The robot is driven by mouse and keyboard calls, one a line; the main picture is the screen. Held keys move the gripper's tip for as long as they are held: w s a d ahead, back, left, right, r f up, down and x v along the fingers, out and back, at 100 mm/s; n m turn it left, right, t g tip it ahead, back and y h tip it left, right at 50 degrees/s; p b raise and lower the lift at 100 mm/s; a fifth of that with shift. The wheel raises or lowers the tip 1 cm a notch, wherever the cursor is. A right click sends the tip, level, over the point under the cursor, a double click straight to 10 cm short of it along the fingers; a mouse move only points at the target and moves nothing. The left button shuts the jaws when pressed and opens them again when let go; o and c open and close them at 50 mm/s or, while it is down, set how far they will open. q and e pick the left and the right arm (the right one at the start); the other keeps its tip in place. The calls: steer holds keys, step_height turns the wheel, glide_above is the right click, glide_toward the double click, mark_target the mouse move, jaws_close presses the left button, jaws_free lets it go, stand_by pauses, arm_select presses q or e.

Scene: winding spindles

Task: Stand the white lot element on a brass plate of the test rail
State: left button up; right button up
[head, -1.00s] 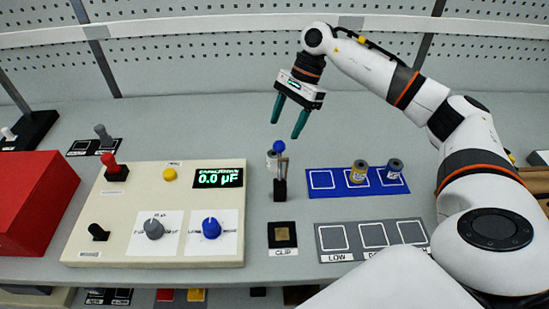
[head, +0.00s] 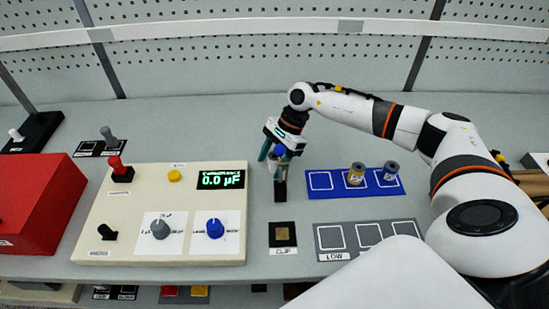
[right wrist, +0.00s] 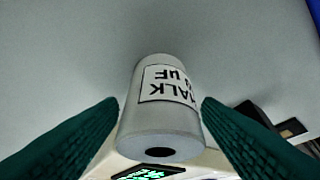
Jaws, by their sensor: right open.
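In the right wrist view a whitish cylinder (right wrist: 158,105), with a label ending in "ALK" and "µF", lies between the two teal fingers (right wrist: 160,112); a gap shows at the left finger, and I cannot tell whether the right one touches. In the head view the cylinder is mostly hidden by the gripper. My left gripper is out of view.
A cream meter panel (head: 130,210) reading 0.0 µF stands left of the stand. A blue tray (head: 321,193) with two spools and a grey tray (head: 348,255) with marked squares lie right. A red box (head: 35,205) is far left.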

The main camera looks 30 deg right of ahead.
steer(key=shift+f, duration=0.2)
steer(key=c, duration=1.1)
steer(key=shift+r, duration=0.1)
steer(key=shift+c, duration=0.2)
